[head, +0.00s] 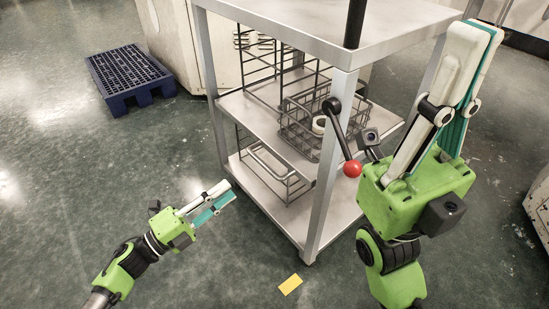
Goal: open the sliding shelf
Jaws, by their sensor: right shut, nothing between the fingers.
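The grey metal shelf unit (330,215) stands in the middle of the head view, with a top, a middle shelf (240,106) and a bottom shelf (262,203). All shelves appear to lie within the posts; I cannot tell which one slides. A black lever with a red ball knob (352,168) hangs by the front post. My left gripper (231,192) is left of the bottom shelf's edge, apparently apart from it; its fingers lie close together, and I cannot tell whether they are shut. My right gripper (484,28) is shut and empty, pointing up right of the unit.
A dark wire basket (300,130) holding a pale roll sits on the middle shelf. A wire rack (270,165) stands on the bottom shelf. A blue pallet (128,72) lies at the back left. A yellow card (290,284) lies on the floor. The left floor is mostly clear.

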